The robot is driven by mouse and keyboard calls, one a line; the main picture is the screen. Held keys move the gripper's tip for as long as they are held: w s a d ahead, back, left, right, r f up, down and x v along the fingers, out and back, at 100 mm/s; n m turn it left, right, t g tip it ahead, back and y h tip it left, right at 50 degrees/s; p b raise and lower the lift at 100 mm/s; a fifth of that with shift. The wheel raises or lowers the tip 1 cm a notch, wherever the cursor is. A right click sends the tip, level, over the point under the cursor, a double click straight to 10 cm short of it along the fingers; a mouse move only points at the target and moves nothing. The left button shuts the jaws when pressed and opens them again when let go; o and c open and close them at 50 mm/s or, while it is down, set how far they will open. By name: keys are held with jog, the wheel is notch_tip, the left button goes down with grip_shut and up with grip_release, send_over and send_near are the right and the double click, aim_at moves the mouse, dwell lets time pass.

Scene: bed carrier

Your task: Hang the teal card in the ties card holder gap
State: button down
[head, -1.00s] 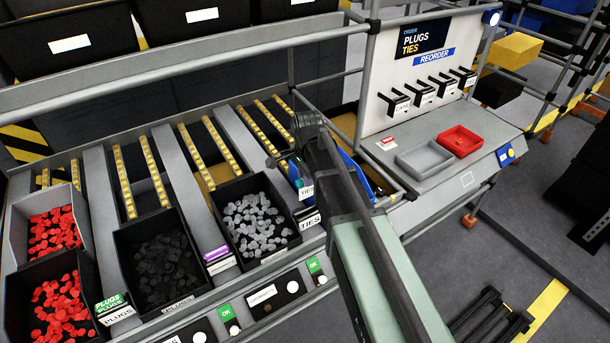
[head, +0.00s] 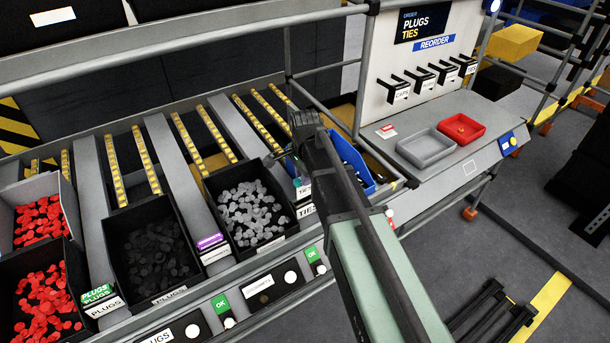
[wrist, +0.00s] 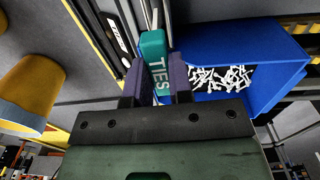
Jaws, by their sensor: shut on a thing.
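The teal card (wrist: 155,66), lettered TIES, is held between the two dark purple fingers of my gripper (wrist: 157,84) in the wrist view. In the head view my gripper (head: 298,172) is over the front of the rack, beside the blue bin (head: 358,165), and my arm partly hides it. The blue bin (wrist: 275,60) with white ties stands to the right of the card in the wrist view. The black card holders hang on the white board; the rightmost (head: 468,66) seems to be labelled TIES, though its lettering is small. The gap in it cannot be made out.
A grey tray (head: 426,149) and a red tray (head: 461,129) sit on the shelf below the board. A grey post (head: 363,75) stands between rack and board. Bins of grey (head: 289,228) and black (head: 188,283) parts line the rack on the left.

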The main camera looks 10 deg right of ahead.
aim_at(305, 196)
jog(key=shift+f+b, duration=3.6)
jog(key=c, duration=0.9)
grip_release()
jog(key=shift+c, duration=0.2)
jog(key=shift+r, duration=0.1)
notch_tip(305, 196, up, 11)
jog(key=p, duration=1.1)
